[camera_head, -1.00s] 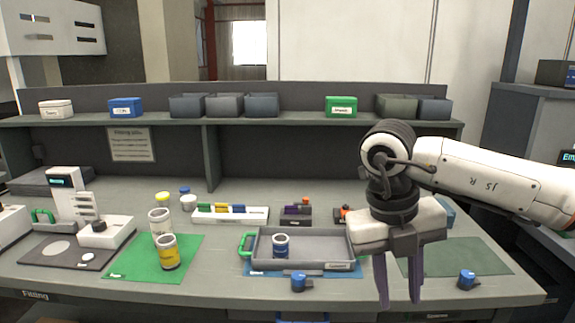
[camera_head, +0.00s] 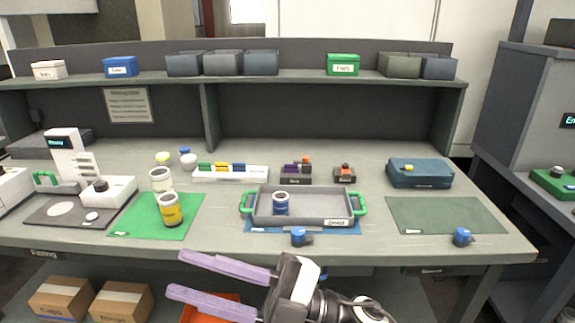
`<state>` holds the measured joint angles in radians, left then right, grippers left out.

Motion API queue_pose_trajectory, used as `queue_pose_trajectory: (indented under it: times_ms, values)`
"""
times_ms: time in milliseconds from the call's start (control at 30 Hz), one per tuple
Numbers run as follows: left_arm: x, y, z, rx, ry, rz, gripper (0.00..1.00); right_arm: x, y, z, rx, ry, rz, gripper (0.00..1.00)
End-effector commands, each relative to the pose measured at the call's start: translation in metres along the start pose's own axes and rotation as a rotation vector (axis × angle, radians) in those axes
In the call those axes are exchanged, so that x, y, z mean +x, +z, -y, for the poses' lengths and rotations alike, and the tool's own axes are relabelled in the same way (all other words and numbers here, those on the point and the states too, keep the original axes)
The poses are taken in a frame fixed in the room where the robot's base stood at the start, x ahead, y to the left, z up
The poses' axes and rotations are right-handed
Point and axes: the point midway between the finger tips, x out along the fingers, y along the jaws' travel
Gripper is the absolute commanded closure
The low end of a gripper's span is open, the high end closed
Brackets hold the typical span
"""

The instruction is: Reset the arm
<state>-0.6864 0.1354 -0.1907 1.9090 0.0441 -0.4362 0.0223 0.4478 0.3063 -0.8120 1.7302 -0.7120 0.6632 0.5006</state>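My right gripper (camera_head: 172,273) is low in the head view, in front of the workbench (camera_head: 400,165) and below its front edge. Its two long purple fingers point left and stand clearly apart, with nothing between them. The wrist and part of the arm show at the bottom centre. My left gripper is not in the picture.
On the bench stand a grey tray (camera_head: 308,206) holding a blue-labelled jar (camera_head: 280,204), a green mat (camera_head: 128,224) with two jars, and a blue case (camera_head: 420,173). Cardboard boxes (camera_head: 62,298) and an orange bin (camera_head: 226,299) lie below. Bins line the shelf (camera_head: 300,77).

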Motion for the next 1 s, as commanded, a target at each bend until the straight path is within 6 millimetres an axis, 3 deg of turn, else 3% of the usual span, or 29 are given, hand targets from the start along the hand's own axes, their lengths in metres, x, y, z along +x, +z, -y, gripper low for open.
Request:
queue_pose_trajectory:
  times_ms: [100,167,300,433,567,700,833,1000]
  values:
    - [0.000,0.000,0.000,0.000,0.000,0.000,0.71,-0.043,0.045,-0.013,0.156,0.281,0.212,0.71]
    - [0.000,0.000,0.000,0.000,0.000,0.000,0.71,-0.075,0.071,-0.011,0.237,0.403,0.338,0.71]
    - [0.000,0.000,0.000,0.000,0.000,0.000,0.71,-0.164,0.121,0.024,0.427,0.615,0.645,0.71]
    - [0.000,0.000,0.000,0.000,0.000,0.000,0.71,-0.243,0.142,0.081,0.593,0.728,0.906,0.71]
    - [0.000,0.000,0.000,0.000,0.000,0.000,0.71,-0.315,0.140,0.150,0.757,0.788,1.149,0.71]
    - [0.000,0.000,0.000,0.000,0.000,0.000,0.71,-0.373,0.118,0.220,0.915,0.810,1.361,0.71]
    - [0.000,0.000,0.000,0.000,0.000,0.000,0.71,-0.406,0.096,0.264,1.017,0.811,1.487,0.71]
    - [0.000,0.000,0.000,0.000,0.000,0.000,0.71,-0.422,0.081,0.288,1.074,0.805,1.554,0.71]
